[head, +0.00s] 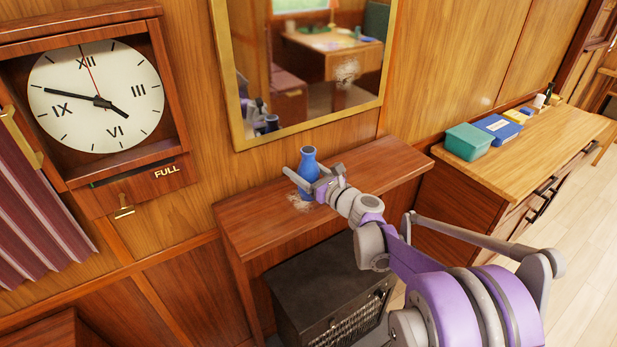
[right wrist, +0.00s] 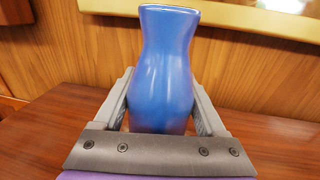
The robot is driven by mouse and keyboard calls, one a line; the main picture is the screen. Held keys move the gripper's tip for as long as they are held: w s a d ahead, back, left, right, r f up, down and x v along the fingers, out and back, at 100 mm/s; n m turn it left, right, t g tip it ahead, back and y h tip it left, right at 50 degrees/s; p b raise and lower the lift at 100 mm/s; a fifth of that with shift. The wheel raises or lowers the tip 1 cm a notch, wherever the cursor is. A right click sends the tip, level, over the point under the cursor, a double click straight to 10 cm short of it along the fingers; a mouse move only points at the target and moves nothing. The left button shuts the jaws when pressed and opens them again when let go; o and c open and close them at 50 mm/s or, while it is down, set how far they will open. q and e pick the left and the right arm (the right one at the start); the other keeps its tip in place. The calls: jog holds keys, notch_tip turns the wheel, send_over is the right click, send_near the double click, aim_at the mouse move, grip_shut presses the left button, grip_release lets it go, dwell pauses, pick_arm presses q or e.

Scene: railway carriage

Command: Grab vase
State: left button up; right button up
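A blue vase (head: 308,166) stands upright on the small brown wooden shelf table (head: 255,222) below the mirror. My right gripper (head: 310,184) reaches in from the right at the vase's body, with one finger on each side of it. In the right wrist view the vase (right wrist: 163,70) fills the middle between the two fingers, its neck and rim rising above them. The fingers are spread and look close to the vase's sides; firm contact is not clear. The vase's base is hidden behind the gripper. My left gripper is not in view.
A gold-framed mirror (head: 237,95) hangs on the wall behind the vase. A clock (head: 97,97) is at left. A dark heater (head: 325,290) stands under the shelf table. A wooden cabinet (head: 560,130) at right holds a green box (head: 468,140) and a blue box (head: 497,128).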

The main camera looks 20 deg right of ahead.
grip_shut()
